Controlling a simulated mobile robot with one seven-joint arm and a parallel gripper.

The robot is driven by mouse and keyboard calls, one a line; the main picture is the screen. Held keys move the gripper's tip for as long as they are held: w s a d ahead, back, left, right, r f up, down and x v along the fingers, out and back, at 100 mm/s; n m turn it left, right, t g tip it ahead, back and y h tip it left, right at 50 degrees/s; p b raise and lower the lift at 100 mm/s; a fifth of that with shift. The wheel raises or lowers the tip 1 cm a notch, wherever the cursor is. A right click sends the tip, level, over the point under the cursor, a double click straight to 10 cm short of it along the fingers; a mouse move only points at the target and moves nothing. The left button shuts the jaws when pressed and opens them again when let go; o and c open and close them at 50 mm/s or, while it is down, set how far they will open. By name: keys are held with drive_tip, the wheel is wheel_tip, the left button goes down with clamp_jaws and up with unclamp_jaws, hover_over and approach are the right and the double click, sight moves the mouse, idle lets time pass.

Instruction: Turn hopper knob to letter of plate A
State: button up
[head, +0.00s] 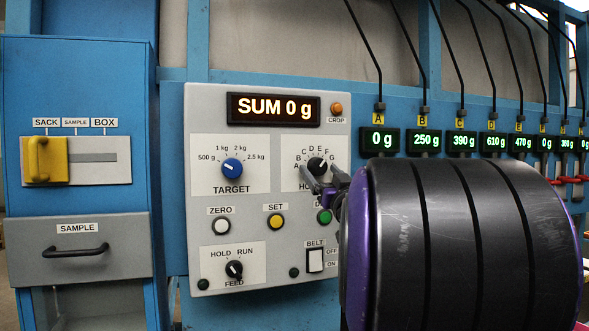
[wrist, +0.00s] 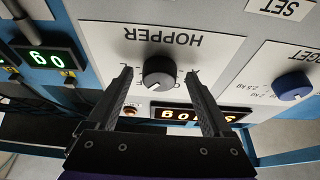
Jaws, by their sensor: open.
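The hopper knob (head: 317,165) is a black round knob on the grey panel, ringed by letters partly hidden by my gripper. Its pale mark seems to point up and right, near E or F; the exact letter is unclear. Plate A (head: 378,107) is a small yellow plate lettered A at the left end of the row, above a display (head: 379,141) reading 0 g. My gripper (head: 322,184) is open in front of the knob. In the upside-down wrist view the knob (wrist: 159,72) lies between the spread fingers, with gaps on both sides.
The blue TARGET knob (head: 232,168) is left of the hopper knob. The ZERO button (head: 221,226), yellow SET button (head: 276,221), green button (head: 324,216) and BELT switch (head: 316,260) sit below. My arm covers the right foreground.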

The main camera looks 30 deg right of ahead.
clamp_jaws()
idle(0.5)
